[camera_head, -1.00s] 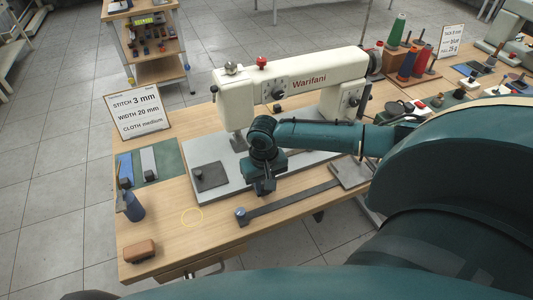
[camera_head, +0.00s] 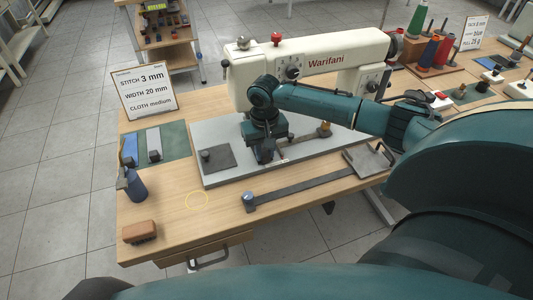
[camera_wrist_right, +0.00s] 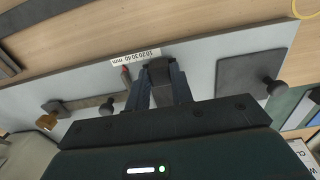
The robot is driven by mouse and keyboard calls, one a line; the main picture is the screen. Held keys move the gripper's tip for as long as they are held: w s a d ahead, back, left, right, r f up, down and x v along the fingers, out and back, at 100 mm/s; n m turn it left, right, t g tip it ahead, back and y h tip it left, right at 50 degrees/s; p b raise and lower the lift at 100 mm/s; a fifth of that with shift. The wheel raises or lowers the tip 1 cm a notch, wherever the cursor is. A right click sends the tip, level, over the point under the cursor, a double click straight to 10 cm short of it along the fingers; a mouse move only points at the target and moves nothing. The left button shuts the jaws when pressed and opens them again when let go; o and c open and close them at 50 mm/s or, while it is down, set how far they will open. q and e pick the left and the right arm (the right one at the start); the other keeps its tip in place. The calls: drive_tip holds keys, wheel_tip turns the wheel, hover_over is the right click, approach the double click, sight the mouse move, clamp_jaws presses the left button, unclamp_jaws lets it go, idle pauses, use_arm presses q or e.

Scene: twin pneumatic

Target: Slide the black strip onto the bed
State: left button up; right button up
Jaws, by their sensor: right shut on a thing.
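The bed is the light grey plate (camera_head: 215,180) under the cream sewing machine. My right gripper (camera_head: 265,157) is over the bed's front part, right of a dark square plate with a knob (camera_head: 222,158). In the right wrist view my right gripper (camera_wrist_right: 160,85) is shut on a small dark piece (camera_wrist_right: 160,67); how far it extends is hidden. I cannot tell whether this is the black strip. A long dark strip with a blue-topped knob (camera_head: 300,187) lies on the table in front of the bed, apart from the gripper. My left gripper is not in view.
In the right wrist view a white millimetre scale (camera_wrist_right: 136,57) and a bar with a brass knob (camera_wrist_right: 85,105) sit beside the gripper.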

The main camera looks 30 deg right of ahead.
drive_tip(key=shift+f, duration=0.15)
drive_tip(key=o, duration=1)
drive_tip(key=shift+o, duration=0.2)
wheel_tip(320, 180, up, 13)
drive_tip(key=shift+s, duration=0.1)
